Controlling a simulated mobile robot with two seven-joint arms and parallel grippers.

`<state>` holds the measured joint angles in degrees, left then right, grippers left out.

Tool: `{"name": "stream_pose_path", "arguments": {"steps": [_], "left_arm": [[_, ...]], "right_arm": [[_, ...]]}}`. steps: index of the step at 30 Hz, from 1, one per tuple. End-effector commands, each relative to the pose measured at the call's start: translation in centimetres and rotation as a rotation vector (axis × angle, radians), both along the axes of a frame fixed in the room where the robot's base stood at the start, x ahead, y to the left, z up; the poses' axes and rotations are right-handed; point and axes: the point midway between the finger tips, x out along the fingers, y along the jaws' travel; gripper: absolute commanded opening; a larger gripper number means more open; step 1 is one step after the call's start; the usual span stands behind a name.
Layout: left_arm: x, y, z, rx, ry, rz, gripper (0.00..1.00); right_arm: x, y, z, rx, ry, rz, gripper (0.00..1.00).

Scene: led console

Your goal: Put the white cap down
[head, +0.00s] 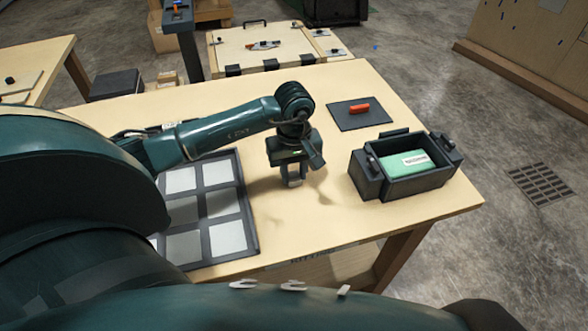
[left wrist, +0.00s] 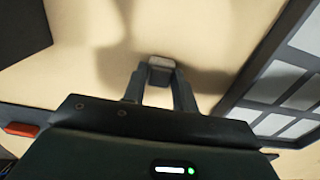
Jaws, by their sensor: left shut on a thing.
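My left gripper (head: 293,178) is above the bare wooden table (head: 330,225), between the panelled board and the black box. In the left wrist view the gripper (left wrist: 159,75) has its two fingers shut on a small pale block-like piece, the white cap (left wrist: 160,62). The cap sits at the fingertips with the tabletop behind it. Whether it touches the table is hard to tell. In the head view the fingers largely hide the cap. My right gripper is not in view.
A dark-framed board with pale panels (head: 230,236) lies left of the gripper. A black open box (head: 408,189) holding a green-and-white item (head: 405,163) stands to the right. A dark mat (head: 345,121) with an orange piece (head: 359,108) lies behind. Bare tabletop surrounds the gripper.

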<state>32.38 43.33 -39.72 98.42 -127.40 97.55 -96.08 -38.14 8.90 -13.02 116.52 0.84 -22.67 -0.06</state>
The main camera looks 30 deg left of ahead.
Motion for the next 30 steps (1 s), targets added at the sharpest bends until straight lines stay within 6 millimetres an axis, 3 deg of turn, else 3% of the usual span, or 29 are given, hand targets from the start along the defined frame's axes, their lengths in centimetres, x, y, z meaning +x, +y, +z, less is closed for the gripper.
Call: {"name": "stream_pose_path", "arguments": {"steps": [8, 9, 16, 25, 30], "left_arm": [[0.0, 0.0, -0.5, -0.001, -0.001, -0.001, 0.07], [0.0, 0.0, -0.3, -0.001, -0.001, -0.001, 0.31], [0.0, 0.0, -0.3, -0.001, 0.001, 0.000, 0.50], [0.0, 0.0, 0.1, -0.001, 0.001, 0.000, 0.50], [0.2, 0.0, 2.1, 0.000, -0.006, 0.000, 0.50]], "right_arm": [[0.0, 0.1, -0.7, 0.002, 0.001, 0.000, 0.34], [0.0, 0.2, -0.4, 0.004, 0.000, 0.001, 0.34], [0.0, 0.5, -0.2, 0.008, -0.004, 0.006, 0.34], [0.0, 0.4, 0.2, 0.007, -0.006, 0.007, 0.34], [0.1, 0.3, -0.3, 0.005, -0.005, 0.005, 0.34]]}}
